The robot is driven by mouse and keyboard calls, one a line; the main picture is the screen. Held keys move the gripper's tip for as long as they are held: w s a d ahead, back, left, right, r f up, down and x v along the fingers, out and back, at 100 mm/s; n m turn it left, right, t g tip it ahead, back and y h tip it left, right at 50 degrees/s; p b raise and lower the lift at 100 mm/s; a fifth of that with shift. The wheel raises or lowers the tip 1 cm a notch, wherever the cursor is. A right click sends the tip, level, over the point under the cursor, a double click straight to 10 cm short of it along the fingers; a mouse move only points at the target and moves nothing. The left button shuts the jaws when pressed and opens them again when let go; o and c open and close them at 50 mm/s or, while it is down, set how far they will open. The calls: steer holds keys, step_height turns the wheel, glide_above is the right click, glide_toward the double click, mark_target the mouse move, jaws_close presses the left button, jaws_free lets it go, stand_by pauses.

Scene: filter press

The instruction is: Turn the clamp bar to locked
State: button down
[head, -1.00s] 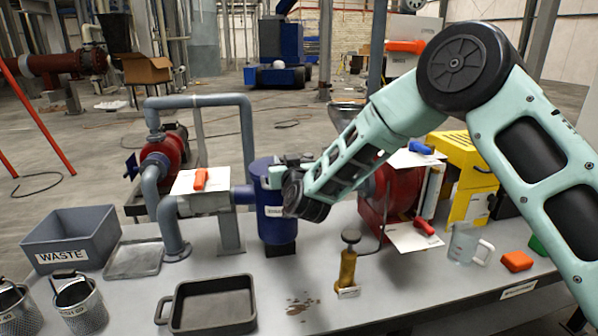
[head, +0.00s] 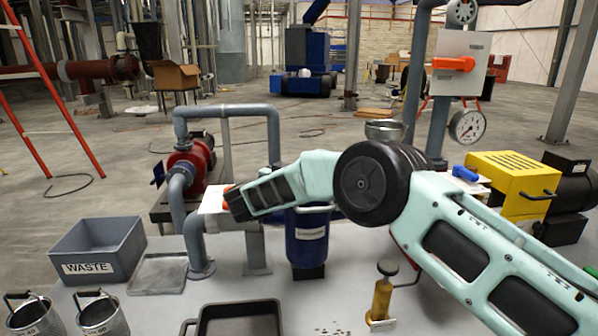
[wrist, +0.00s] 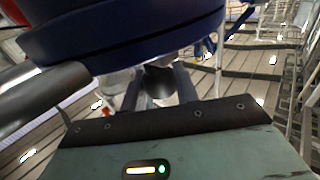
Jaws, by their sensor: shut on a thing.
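The blue filter vessel (head: 308,246) stands on the grey bench in the head view, with a label on its front. My forearm crosses in front of its top, so my fingers and most of the top are hidden there. In the wrist view, a dark blue round rim (wrist: 130,32) fills the top of the picture. My gripper (wrist: 152,88) is just below that rim, shut on a dark grey rounded piece (wrist: 160,84), which looks like the end of the clamp bar. The bar's full length and angle cannot be told.
A grey waste bin (head: 98,250), a flat tray (head: 160,273) and a black pan (head: 238,318) are on the left and front of the bench. A brass plunger-like tool (head: 382,298) stands right of the vessel. A yellow machine (head: 512,185) is behind my arm.

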steer(key=shift+w+m+g+h, duration=0.25)
steer(key=shift+m+g+h, duration=0.05)
steer(key=shift+w+r, duration=0.1)
steer(key=c, duration=1.1)
jaws_free()
steer(key=b+v, duration=0.1)
steer(key=v, duration=1.6)
steer(key=shift+a, duration=0.15)
